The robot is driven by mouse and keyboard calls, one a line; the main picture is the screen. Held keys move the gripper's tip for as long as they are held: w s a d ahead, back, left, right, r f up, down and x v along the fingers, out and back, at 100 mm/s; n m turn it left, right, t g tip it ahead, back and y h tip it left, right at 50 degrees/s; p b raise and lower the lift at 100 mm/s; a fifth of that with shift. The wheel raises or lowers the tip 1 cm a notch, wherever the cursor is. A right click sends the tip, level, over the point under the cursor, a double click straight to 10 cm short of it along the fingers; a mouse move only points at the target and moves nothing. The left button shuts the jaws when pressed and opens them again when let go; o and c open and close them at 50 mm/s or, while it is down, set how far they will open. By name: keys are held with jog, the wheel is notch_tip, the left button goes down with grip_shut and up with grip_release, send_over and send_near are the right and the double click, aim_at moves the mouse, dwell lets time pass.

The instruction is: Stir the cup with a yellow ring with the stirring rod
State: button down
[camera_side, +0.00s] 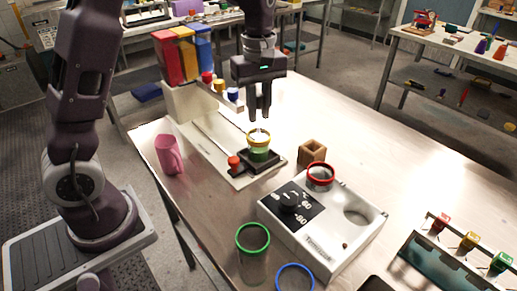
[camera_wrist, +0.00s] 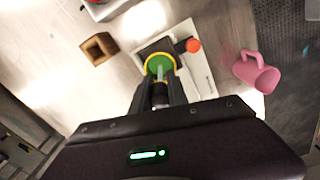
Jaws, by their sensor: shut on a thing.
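The cup with a yellow ring (camera_side: 259,152) stands upright on a small black base and holds green liquid. From above, in the wrist view, its yellow ring (camera_wrist: 149,62) surrounds the green liquid. My gripper (camera_side: 260,117) is directly above this cup, pointing down. It is shut on the pale, thin stirring rod (camera_wrist: 160,72), whose lower part reaches into the cup's opening. The rod is hard to make out in the side view. In the wrist view the fingers of my gripper (camera_wrist: 160,92) hide the rod's upper part.
A red knob (camera_side: 234,161) sits beside the cup. Green-ringed (camera_side: 252,238) and blue-ringed (camera_side: 295,278) cups stand in front. A pink mug (camera_side: 169,156) is left.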

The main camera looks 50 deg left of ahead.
aim_at(259, 94)
jog(key=shift+r, duration=1.75)
dwell(1.0)
jog(key=shift+r, duration=1.5)
